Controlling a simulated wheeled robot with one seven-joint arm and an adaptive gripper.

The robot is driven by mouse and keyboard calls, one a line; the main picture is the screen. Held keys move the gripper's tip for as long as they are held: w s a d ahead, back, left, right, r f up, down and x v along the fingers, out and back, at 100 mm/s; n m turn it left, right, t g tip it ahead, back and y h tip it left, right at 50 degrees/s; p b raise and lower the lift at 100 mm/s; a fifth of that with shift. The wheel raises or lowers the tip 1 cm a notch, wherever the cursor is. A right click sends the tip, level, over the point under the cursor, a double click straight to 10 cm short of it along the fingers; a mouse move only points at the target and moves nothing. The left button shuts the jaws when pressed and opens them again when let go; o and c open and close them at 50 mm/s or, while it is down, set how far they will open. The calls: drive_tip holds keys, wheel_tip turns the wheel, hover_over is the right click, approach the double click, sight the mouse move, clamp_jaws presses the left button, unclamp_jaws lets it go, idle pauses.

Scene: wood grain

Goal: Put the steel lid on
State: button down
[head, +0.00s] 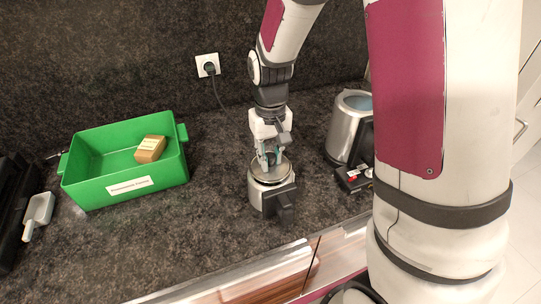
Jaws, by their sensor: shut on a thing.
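The steel lid (259,177) is a round grey disc in the middle of the head view. My gripper (270,160) points down over its centre and is shut on it, with the grip partly hidden by the fingers. The lid is at the top of a small steel pot (261,196) with a black handle (285,207) facing the front right. I cannot tell from this view whether the lid rests on the pot's rim or is held just above it.
A steel kettle (343,126) stands close on the right, beside a small black item with red (352,178). A green bin (128,188) holding a tan block (150,149) is at left, with a scoop (38,212). A socket (208,65) is behind. The counter between bin and pot is clear.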

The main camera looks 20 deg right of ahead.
drive_tip(key=shift+f, duration=0.9)
drive_tip(key=c, duration=1.3)
unclamp_jaws()
wheel_tip(320, 180, up, 12)
drive_tip(key=shift+r, duration=0.1)
drive_tip(key=s+r+t, duration=0.2)
drive_tip(key=s+r, duration=0.3)
drive_tip(key=s, duration=0.4)
drive_tip(key=s+r+t, duration=0.3)
drive_tip(key=s+r, duration=0.3)
drive_tip(key=s, duration=0.2)
drive_tip(key=shift+s+t, duration=0.3)
drive_tip(key=shift+s, duration=0.05)
